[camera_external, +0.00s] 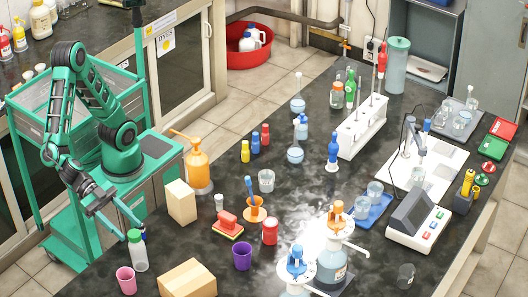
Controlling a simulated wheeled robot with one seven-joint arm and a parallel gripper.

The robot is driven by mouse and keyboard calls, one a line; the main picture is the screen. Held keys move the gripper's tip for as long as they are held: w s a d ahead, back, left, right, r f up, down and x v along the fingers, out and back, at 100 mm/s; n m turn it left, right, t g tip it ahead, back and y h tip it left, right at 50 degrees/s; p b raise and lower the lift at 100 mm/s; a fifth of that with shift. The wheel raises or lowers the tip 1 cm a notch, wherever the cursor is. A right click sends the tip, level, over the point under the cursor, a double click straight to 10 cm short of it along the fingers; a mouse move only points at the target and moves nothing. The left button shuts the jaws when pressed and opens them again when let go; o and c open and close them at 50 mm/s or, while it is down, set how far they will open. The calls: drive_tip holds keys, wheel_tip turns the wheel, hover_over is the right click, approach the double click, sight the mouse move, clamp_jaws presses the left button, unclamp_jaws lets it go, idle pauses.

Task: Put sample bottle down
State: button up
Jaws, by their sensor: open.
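A clear-white bottle with a green cap (139,256) stands upright on the black bench near its left front edge. It is the likely sample bottle, but I cannot read a label. My gripper (120,222) is at the bench's left edge, just above and left of this bottle. Its jaws are open, and nothing shows between them. I cannot tell whether a finger touches the cap. A small dark blue item shows partly behind the cap.
A pink cup (126,280), a cardboard box (187,279), a beige block (181,202) and an orange pump bottle (198,167) stand near the bottle.

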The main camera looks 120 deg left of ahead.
drive_tip(key=v, duration=0.7)
drive_tip(key=s+a+f+g+y, duration=0.1)
drive_tip(key=a+f+g, duration=0.3)
drive_tip(key=a, duration=0.4)
drive_tip(key=s+a+f+g, duration=0.1)
drive_tip(key=a+f+g, duration=0.25)
drive_tip(key=a, duration=0.35)
drive_tip(key=s+a+m+g, duration=0.3)
drive_tip(key=s+a, duration=0.3)
drive_tip(key=s, duration=0.3)
drive_tip(key=s+a+m+g, duration=0.3)
drive_tip(key=s+a, duration=0.2)
drive_tip(key=s, duration=0.4)
drive_tip(key=shift+a+h, duration=0.35)
drive_tip(key=shift+h, duration=0.05)
drive_tip(key=shift+r, duration=0.1)
